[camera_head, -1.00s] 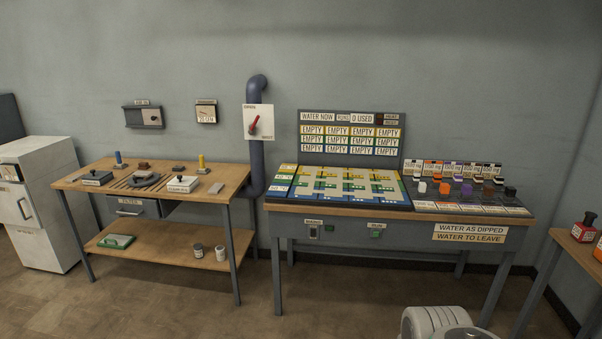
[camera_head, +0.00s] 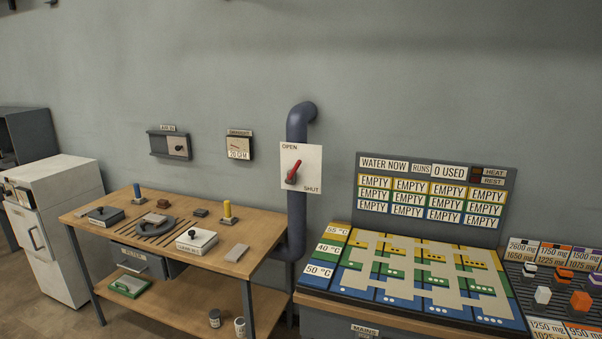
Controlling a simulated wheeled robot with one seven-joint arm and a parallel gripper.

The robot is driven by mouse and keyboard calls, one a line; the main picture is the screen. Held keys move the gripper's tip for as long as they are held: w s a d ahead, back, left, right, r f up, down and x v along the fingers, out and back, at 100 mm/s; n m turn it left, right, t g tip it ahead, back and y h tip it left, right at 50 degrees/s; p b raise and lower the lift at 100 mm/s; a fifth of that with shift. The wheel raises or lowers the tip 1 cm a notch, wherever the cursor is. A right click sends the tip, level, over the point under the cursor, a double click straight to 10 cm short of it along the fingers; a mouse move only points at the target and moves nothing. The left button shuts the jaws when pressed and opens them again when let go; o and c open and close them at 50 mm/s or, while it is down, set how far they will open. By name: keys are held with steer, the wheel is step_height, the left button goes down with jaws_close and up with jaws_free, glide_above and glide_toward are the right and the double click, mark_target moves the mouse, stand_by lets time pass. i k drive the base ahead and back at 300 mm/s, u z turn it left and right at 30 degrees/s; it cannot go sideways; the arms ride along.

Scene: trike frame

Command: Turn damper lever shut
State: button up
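The damper lever (camera_head: 294,171) is a red handle on a white plate (camera_head: 312,160) fixed to the blue-grey duct pipe (camera_head: 297,215) on the wall. The plate reads OPEN at its upper left and SHUT at its lower right. The lever is tilted, its grip end pointing up and to the right from a dark pivot at the lower left. It does not point squarely at either word. My gripper is not in view, and nothing touches the lever.
A wooden bench (camera_head: 250,262) with blocks and small tools stands left of the pipe. A table with a coloured board (camera_head: 345,285) and EMPTY panel (camera_head: 436,157) stands at the right. A white cabinet (camera_head: 50,220) is at far left.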

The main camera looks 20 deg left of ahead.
mark_target(288, 179)
steer(key=u, duration=2.4)
steer(key=i, duration=1.15)
steer(key=z, duration=4.25)
steer(key=i, duration=1.9)
steer(key=u, duration=0.65)
